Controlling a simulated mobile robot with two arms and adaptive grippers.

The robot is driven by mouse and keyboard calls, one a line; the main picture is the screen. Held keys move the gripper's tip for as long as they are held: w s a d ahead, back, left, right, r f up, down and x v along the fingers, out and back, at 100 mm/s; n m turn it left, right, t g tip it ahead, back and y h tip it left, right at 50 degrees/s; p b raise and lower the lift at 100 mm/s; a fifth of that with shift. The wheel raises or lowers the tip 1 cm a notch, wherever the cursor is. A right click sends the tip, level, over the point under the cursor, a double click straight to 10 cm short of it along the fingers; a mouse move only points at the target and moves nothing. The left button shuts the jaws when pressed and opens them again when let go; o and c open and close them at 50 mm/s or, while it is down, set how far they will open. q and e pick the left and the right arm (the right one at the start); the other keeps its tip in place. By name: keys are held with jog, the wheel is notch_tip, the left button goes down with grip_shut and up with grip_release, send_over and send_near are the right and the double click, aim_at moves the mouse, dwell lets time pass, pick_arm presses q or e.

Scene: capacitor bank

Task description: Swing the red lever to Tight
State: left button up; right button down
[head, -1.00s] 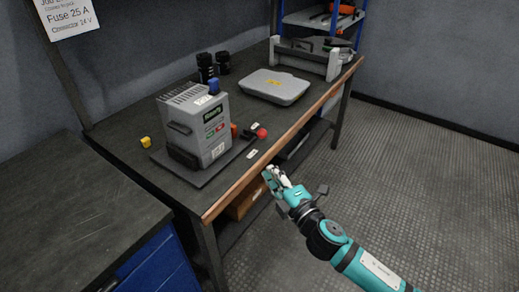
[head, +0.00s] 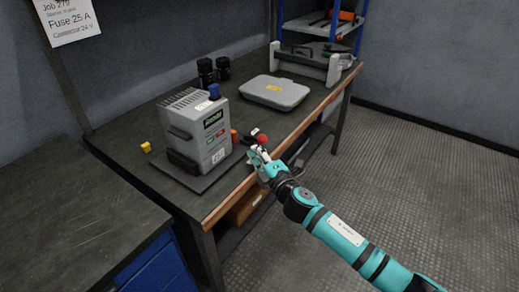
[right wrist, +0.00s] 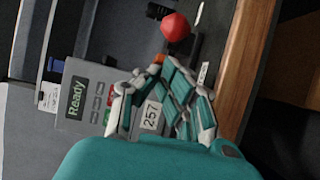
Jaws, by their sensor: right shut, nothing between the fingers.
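The lever's red ball knob (head: 262,139) stands by the front edge of the bench, to the right of the grey device. In the right wrist view the knob (right wrist: 175,27) shows at the top, on a dark arm. My right gripper (head: 256,152) is shut and empty. It is just in front of the knob at the bench edge; in the wrist view its fingertips (right wrist: 150,68) appear a little below the knob, with a gap in the picture. Small white labels lie near the lever, partly covered by the gripper; I cannot read them. My left gripper is out of view.
The grey device (head: 196,128) with a "Ready" screen (right wrist: 77,99) stands left of the lever. A grey case (head: 274,92), black cylinders (head: 206,71) and a yellow block (head: 146,147) are on the bench (head: 140,118). The floor at right is clear.

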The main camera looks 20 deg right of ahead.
jog(key=shift+w+d, duration=0.65)
jog(key=shift+w, duration=0.2)
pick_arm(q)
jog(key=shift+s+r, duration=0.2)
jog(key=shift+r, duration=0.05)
pick_arm(e)
jog(key=shift+d, duration=0.15)
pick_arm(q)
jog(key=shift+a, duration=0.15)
pick_arm(e)
jog(key=shift+w+d+n+y, duration=0.1)
jog(key=shift+d+n+y, duration=0.1)
jog(key=shift+n+y, duration=0.3)
